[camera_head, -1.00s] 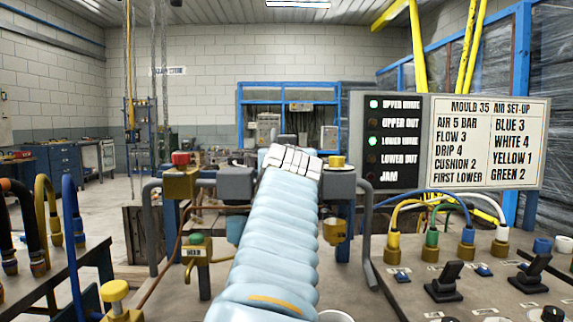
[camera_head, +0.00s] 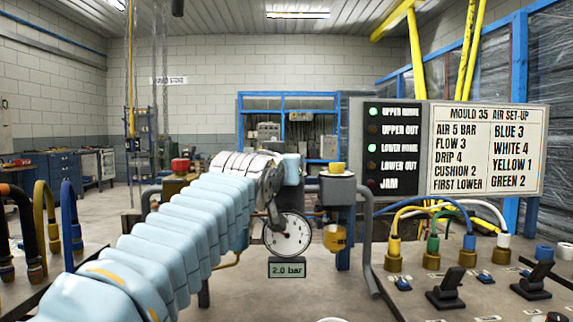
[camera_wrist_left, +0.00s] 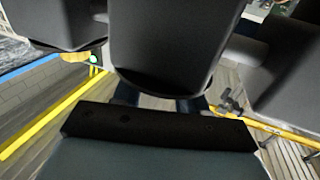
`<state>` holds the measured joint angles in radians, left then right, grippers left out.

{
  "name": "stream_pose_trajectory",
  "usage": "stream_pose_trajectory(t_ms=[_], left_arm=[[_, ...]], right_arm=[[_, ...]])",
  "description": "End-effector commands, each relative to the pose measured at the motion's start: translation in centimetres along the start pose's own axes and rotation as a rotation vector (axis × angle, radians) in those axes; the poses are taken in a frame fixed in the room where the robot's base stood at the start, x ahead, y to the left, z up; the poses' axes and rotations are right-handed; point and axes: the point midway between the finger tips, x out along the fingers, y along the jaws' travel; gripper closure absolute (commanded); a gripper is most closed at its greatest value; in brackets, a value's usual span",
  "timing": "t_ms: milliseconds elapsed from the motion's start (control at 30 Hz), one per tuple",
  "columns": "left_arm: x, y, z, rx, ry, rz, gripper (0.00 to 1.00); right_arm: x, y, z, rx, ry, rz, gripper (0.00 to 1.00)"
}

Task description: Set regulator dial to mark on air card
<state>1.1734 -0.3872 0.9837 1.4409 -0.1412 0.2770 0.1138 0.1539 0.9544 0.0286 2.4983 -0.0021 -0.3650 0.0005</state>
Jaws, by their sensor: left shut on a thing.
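The air card (camera_head: 487,148) is a white panel at the right, headed "Mould 35 air set-up"; its first line reads "Air 5 bar". A round white gauge (camera_head: 287,236) stands in the middle of the head view, with a green readout (camera_head: 287,268) of 2.0 bar below it. My left gripper (camera_head: 274,212) is at the regulator, just above and left of the gauge, shut on what seems to be the regulator dial. The dial is hidden behind my pale blue arm and wrist. The left wrist view shows mostly dark close parts; no dial can be made out.
A lamp panel (camera_head: 387,148) beside the card has two green lamps lit. A grey yellow-capped unit (camera_head: 337,187) stands right of the gauge. A bench (camera_head: 480,292) with coloured hoses and black levers is at the right; another hose rack is at the left.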

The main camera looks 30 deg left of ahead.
Motion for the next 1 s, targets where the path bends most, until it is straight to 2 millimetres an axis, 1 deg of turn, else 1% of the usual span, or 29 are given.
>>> stream_pose_trajectory(t_ms=[33,133,167,433,567,667,900,1000], left_arm=[[0.0,0.0,0.0,0.0,-0.001,0.0,0.57],[0.0,0.0,0.0,0.0,-0.001,0.0,0.41],[0.0,0.0,0.0,0.0,-0.001,0.0,0.39],[-0.1,0.0,0.0,0.0,0.0,0.0,0.39],[-0.9,0.2,0.1,0.001,0.001,0.001,0.39],[-2.5,0.2,0.2,0.001,0.003,0.003,0.39],[-8.5,0.2,0.2,0.001,0.004,0.003,0.39],[-10.7,0.2,0.2,0.0,0.002,0.002,0.39]], right_arm=[[0.0,0.0,0.0,0.0,0.0,0.0,0.18],[0.0,0.0,0.0,0.0,0.0,0.0,0.18],[0.0,0.0,0.0,0.0,0.0,0.0,0.18],[0.0,0.0,0.0,0.0,0.0,0.0,0.18],[0.5,0.2,0.0,0.001,0.001,0.001,0.18],[1.1,0.6,-0.1,0.002,0.003,0.002,0.18],[2.5,1.7,-0.4,0.01,0.011,0.01,0.18],[2.7,1.9,-0.5,0.012,0.013,0.012,0.18]])
